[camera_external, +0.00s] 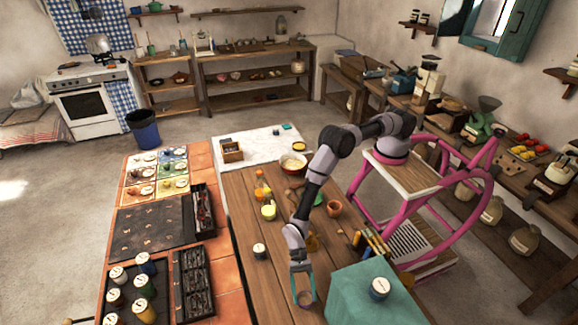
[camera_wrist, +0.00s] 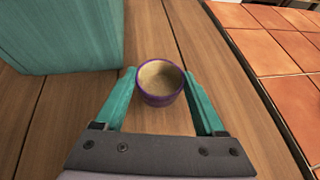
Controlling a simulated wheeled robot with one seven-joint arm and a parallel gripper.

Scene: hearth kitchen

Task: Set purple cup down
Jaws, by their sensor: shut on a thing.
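The purple cup (camera_wrist: 160,98) is in the wrist view, upright, with a tan inside showing. It sits between the teal fingers of my gripper (camera_wrist: 160,88), which is shut on it. In the external view my gripper (camera_external: 304,290) points down over the near end of the wooden table (camera_external: 268,285), and the cup (camera_external: 305,298) shows as a small form at its fingertips. I cannot tell whether the cup's base touches the wood.
A teal box (camera_external: 365,296) with a jar (camera_external: 380,288) on top stands right of the gripper. The terracotta-tiled counter (camera_external: 229,270) adjoins the table's left edge. Bare wood surrounds the cup.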

